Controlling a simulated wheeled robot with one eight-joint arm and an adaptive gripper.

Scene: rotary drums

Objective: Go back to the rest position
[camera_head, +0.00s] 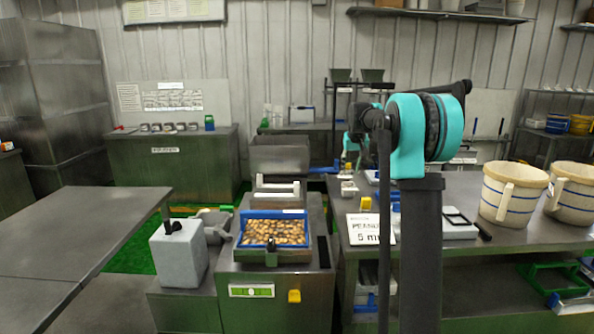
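My arm stands in the right middle of the head view, with a large teal-and-black joint on top of a dark column. A thin dark link hangs down at its left side. My gripper cannot be made out; no fingertips show. The arm covers part of the right-hand bench (468,262). A blue-rimmed tray (243,241) filled with brown nuts sits on the metal machine (277,277) left of the arm, apart from it.
A grey box (179,254) stands left of the machine. A grey table (75,232) fills the left. Green floor (128,262) shows between them.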

